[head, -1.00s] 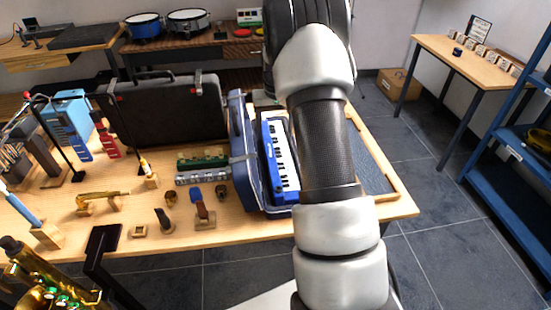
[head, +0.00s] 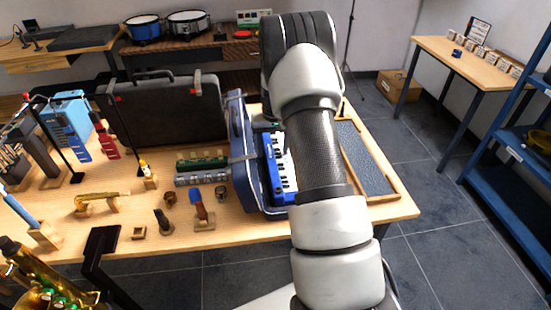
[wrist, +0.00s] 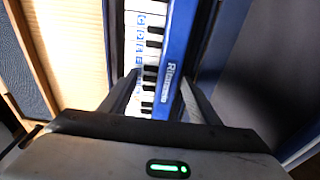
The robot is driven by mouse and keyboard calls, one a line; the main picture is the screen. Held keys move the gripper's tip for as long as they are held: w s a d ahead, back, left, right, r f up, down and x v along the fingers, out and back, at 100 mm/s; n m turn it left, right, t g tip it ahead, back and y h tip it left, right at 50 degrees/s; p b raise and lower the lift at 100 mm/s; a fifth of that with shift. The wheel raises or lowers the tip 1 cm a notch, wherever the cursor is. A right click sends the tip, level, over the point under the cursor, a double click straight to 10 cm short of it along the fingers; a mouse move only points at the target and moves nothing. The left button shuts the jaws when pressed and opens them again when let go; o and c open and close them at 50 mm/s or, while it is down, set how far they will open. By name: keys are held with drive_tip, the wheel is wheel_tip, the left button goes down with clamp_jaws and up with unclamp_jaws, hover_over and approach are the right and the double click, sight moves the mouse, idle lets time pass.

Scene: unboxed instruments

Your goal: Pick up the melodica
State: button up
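The melodica (head: 275,183) is blue with white and black keys. It lies in an open blue case (head: 241,150) on the wooden table, its right part hidden by my arm in the head view. In the wrist view the melodica (wrist: 177,55) runs up through the middle, between the two fingers of my gripper (wrist: 158,80). One finger is beside the key side and the other beside the blue side; I cannot tell whether they touch it. My gripper is hidden in the head view.
A dark upright case (head: 165,110) stands behind left. Small instruments and stands, including a green harmonica-like item (head: 202,158), crowd the table's left. A wood-framed dark panel (head: 362,158) lies to the right of my arm.

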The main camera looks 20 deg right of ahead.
clamp_jaws()
drive_tip(key=shift+r, duration=0.15)
